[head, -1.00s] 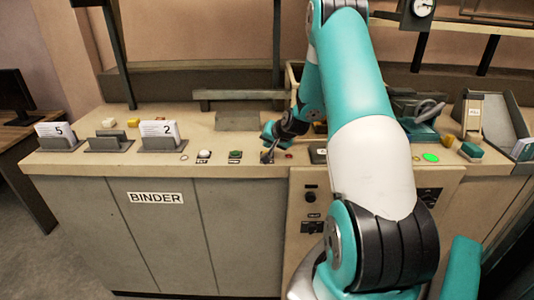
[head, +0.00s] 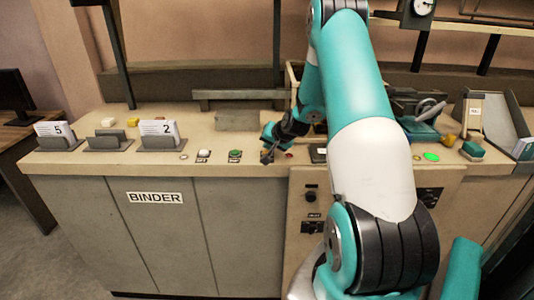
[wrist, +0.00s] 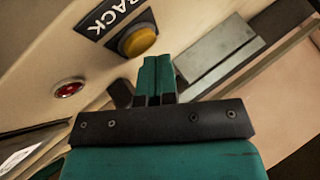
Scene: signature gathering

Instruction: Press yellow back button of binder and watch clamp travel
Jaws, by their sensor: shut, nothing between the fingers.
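The yellow button (wrist: 138,41) shows in the wrist view on the cream panel, beside a dark label reading BACK (wrist: 113,15). My gripper (wrist: 157,62) is shut and empty, its teal fingertips just below and right of the button in the picture. I cannot tell whether they touch it. In the head view my gripper (head: 268,158) is low over the front row of binder buttons and hides the yellow one. A grey plate (head: 237,118), which may be the clamp, lies behind the row on the binder (head: 110,165).
A red button (wrist: 69,89) is close to the yellow one. A white button (head: 204,153) and a green button (head: 236,154) are left of my gripper. Card holders with numbered cards (head: 160,134) stand at the left. A lit green button (head: 431,157) is at the right.

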